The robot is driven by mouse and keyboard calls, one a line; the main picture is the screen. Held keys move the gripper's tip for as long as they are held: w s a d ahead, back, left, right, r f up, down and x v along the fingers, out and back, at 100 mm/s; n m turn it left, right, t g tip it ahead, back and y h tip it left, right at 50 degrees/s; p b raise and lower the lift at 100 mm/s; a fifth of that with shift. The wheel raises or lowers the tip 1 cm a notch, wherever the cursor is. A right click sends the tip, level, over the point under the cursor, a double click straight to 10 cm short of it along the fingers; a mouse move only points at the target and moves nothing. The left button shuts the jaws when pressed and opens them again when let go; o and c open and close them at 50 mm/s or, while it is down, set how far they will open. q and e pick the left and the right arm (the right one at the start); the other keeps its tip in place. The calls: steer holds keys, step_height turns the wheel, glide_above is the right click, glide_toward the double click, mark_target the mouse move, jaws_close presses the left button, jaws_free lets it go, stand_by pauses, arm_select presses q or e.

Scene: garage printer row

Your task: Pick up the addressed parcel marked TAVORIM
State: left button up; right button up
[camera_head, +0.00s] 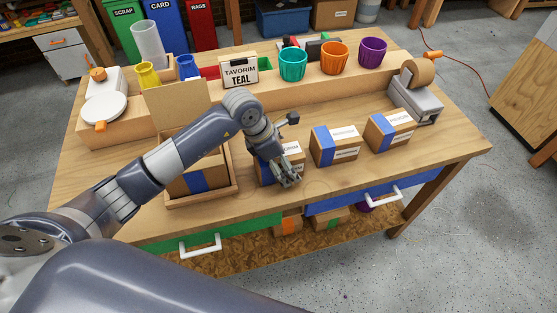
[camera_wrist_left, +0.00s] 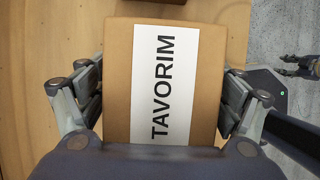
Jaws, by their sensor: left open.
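The parcel marked TAVORIM is a brown box with a white label and blue tape. In the head view this parcel (camera_head: 293,150) stands near the table's front, leftmost of three similar boxes, partly hidden by my left gripper (camera_head: 287,178). In the left wrist view the parcel (camera_wrist_left: 207,75) fills the middle and its label reads TAVORIM. The left gripper's open fingers are on either side of it; I cannot tell whether they touch. A small dark jointed piece at that view's right edge may be my right gripper (camera_wrist_left: 302,66), too small to read.
Two similar labelled boxes, a middle one (camera_head: 335,147) and a right one (camera_head: 390,131), stand to the right. A wooden tray (camera_head: 203,198) holding a blue-taped box is left. Behind are a TAVORIM TEAL sign (camera_head: 240,72) and teal (camera_head: 293,66), orange (camera_head: 335,57) and purple (camera_head: 372,52) cups.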

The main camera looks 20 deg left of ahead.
arm_select(q)
steer(key=c, duration=1.2)
steer(key=shift+r, duration=0.1)
